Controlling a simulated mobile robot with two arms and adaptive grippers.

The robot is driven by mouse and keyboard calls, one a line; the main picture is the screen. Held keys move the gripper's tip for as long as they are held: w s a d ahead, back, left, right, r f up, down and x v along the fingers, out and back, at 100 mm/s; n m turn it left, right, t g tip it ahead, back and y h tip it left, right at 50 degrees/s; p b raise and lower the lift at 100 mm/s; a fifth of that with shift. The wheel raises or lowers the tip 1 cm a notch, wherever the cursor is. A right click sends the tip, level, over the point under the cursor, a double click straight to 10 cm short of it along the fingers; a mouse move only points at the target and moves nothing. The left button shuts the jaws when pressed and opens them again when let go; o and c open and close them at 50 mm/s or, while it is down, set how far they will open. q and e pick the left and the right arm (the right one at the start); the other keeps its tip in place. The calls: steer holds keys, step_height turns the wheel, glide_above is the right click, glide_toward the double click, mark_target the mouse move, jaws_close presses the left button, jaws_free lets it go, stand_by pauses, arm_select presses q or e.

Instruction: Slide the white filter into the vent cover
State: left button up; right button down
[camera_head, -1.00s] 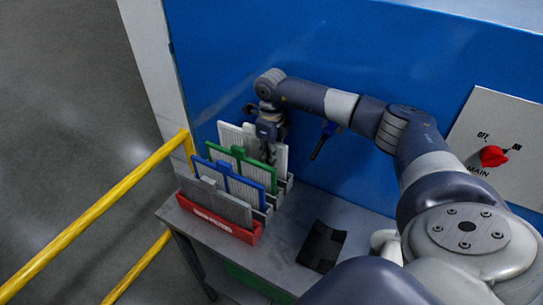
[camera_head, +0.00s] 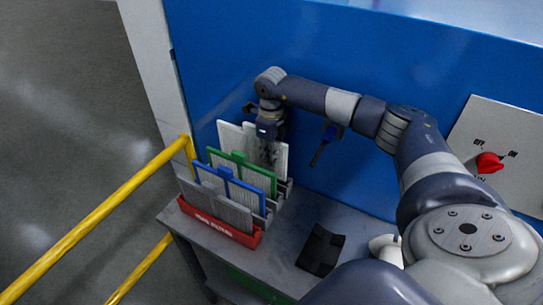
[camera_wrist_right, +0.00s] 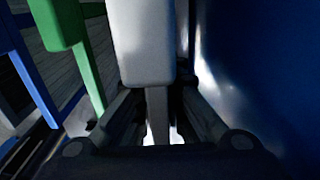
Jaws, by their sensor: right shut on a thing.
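The white filter (camera_head: 236,137) stands upright at the back of the filter rack, behind the green filter (camera_head: 258,179). It also shows in the right wrist view as a pale frame (camera_wrist_right: 143,40) with a narrower strip running down between my fingers. My right gripper (camera_head: 268,152) reaches down from above and is shut on the white filter, partly covering it. The filter's lower part is hidden, so I cannot tell whether it is clear of its slot. I cannot make out a vent cover in these views. My left gripper is not in view.
A blue filter (camera_head: 249,198) and a grey one (camera_head: 222,208) stand in front, in the red-fronted rack (camera_head: 218,228). A black object (camera_head: 320,249) lies on the grey table (camera_head: 277,240). A yellow railing (camera_head: 100,226) stands left; a blue wall (camera_head: 350,75) is close behind.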

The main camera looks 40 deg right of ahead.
steer(key=shift+r+p, duration=0.3)
steer(key=shift+r, duration=0.4)
steer(key=shift+r, duration=0.1)
steer(key=shift+r+p, duration=1.25)
steer(key=shift+r, duration=0.7)
